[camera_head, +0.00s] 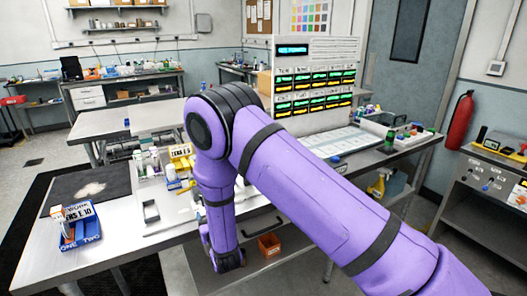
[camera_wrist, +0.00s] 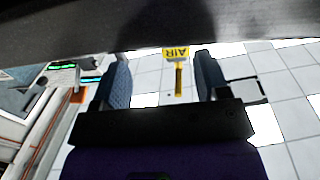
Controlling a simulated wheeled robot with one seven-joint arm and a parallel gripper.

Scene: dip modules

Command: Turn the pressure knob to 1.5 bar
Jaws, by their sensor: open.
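My gripper (camera_wrist: 161,64) is open in the wrist view, with two dark fingers apart and nothing held between them. A yellow tag lettered AIR (camera_wrist: 177,54), upside down with a yellow strip, shows between the fingers; I cannot tell its distance. No pressure knob can be made out in the wrist view. In the head view my gripper (camera_head: 229,262) hangs low at the front of the bench. A panel with several small knobs (camera_head: 490,183) stands at the right; I cannot read which one sets pressure.
A dark surface (camera_wrist: 150,22) spans the top of the wrist view, close to the fingertips. An orange bin (camera_head: 269,244) is right of my gripper in the head view. The bench (camera_head: 120,247) carries a blue tray (camera_head: 80,232). A red extinguisher (camera_head: 457,126) is on the right.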

